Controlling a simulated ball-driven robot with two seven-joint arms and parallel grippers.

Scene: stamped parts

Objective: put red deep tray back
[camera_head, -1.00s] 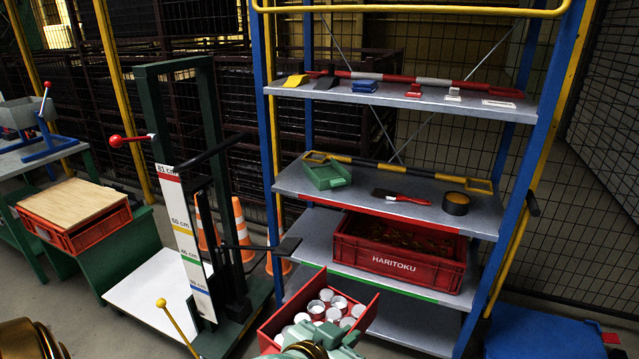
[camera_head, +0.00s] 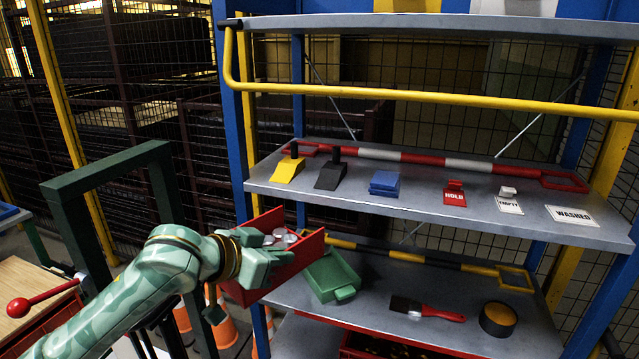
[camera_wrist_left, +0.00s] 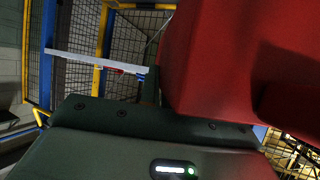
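The red deep tray (camera_head: 305,252) holds several pale round parts (camera_head: 281,238). It is in the air at the left end of the rack, about level with the middle shelf, and looks tilted in the head view. My left gripper (camera_head: 268,266) is shut on its near side. The tray's red wall (camera_wrist_left: 235,65) fills the upper right of the left wrist view, close against the gripper; the fingertips are hidden there. My right gripper is not in view.
The middle shelf (camera_head: 390,287) bears a green tray (camera_head: 330,277) close right of the red tray, a brush (camera_head: 425,309) and a round black-and-yellow item (camera_head: 498,319). The upper shelf (camera_head: 420,204) carries small blocks and signs. A blue post (camera_head: 234,130) stands left.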

